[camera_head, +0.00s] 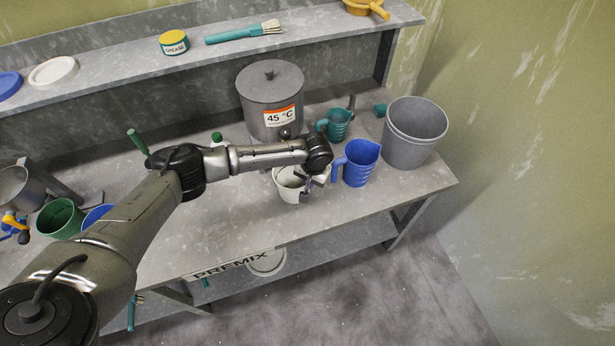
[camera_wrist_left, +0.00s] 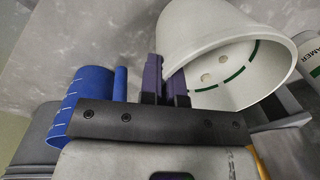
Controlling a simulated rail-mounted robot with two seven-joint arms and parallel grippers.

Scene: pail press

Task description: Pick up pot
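The pot appears to be the small white pail (camera_head: 288,190) on the bench, in front of the grey 45 °C tank. My left gripper (camera_head: 313,186) is at its right side, by the rim. In the left wrist view the pail (camera_wrist_left: 215,40) shows its mouth, with a green band and small light spots inside. The two dark fingers (camera_wrist_left: 166,88) are close together and overlap the edge of the pail. I cannot tell whether the wall is between them or whether they touch it. My right gripper is not in view.
A blue jug (camera_head: 361,165) stands close to the right of my left gripper. Behind are a teal jug (camera_head: 338,124) and the tank (camera_head: 262,100); a grey bucket (camera_head: 412,135) stands far right. A green cup (camera_head: 60,220) is at left. The bench front has free room.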

